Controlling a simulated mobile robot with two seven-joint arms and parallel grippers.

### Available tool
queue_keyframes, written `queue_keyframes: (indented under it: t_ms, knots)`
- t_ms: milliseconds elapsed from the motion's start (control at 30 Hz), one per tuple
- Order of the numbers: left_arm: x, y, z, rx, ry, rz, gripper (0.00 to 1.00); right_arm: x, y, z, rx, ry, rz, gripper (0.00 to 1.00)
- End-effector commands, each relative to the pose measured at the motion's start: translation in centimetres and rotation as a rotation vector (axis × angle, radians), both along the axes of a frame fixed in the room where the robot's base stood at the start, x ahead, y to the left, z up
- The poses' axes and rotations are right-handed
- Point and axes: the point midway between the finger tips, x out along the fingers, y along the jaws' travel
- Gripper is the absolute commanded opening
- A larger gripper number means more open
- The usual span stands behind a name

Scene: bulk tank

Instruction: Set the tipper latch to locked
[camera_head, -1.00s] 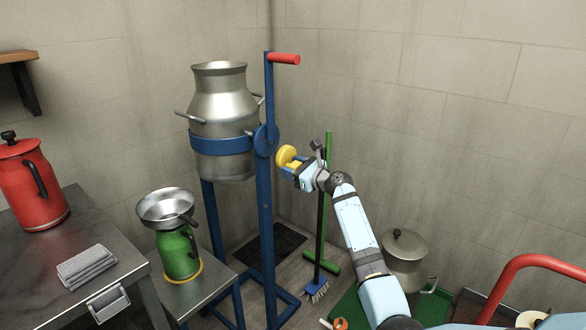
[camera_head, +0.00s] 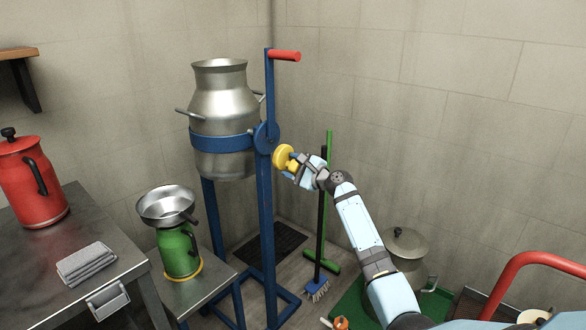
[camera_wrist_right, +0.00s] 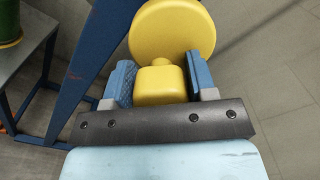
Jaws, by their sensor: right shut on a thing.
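The tipper is a blue frame (camera_head: 265,230) holding a large metal milk can (camera_head: 222,100) upright in a blue band. A yellow round knob (camera_head: 283,157), which looks like the latch, sits on the right side of the frame's right post. My right gripper (camera_head: 293,163) is at this knob, coming from the right. In the right wrist view, the blue finger pads (camera_wrist_right: 160,80) are shut on the yellow block behind the yellow disc (camera_wrist_right: 172,32). The latch's locked or unlocked marking does not show. My left gripper is not in view.
A lever with a red handle (camera_head: 284,55) rises above the post. A green can (camera_head: 180,252) with a metal funnel bowl (camera_head: 166,204) stands on a low stand at left.

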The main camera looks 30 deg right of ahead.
Motion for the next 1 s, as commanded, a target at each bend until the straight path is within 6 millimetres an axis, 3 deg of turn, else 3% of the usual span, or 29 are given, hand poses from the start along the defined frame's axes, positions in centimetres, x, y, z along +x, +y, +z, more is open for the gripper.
queue_keyframes:
  t_ms: [500, 1000]
  knots:
    - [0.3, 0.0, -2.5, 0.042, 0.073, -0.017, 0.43, -0.1, 0.0, -0.4, -0.330, -0.117, 0.000, 0.28]
    - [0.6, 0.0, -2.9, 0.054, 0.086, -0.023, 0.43, -0.1, 0.1, -0.3, -0.396, -0.141, 0.000, 0.28]
